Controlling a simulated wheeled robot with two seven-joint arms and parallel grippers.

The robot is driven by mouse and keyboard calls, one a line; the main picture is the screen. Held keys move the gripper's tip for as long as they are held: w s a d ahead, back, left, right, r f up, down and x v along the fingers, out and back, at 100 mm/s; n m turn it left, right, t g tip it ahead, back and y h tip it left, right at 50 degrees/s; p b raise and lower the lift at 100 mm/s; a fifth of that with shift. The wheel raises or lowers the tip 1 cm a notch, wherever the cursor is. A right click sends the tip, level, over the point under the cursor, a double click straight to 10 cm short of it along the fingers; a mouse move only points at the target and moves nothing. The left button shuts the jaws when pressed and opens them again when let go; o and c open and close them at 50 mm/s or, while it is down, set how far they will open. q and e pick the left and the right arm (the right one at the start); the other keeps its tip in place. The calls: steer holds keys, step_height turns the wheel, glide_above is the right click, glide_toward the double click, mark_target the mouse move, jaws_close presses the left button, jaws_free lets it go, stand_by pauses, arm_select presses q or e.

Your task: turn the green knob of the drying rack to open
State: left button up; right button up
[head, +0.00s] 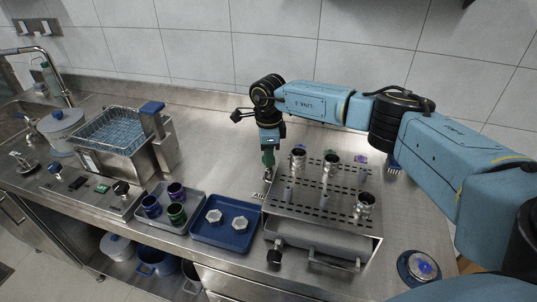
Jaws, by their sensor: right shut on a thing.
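The drying rack (325,228) is a perforated steel stand right of the middle of the counter, with several metal cups on top. My right gripper (268,157) points straight down at the rack's back left corner. It is shut on a green piece, the green knob (268,160), which sits above a short metal stem. The jaws cover much of the knob, so I cannot tell which way it is turned. My left gripper is not in view.
A blue tray (238,243) with two pale octagonal pieces and a grey tray (190,228) with coloured cups lie left of the rack. A wire basket (104,131) stands further left. A round blue-lit button (424,266) is at front right. The counter behind the trays is clear.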

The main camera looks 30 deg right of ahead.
steer(key=shift+w+r, duration=0.1)
steer(key=o, duration=0.7)
step_height(320, 180, up, 13)
steer(key=shift+r, duration=0.2)
stand_by(0.3)
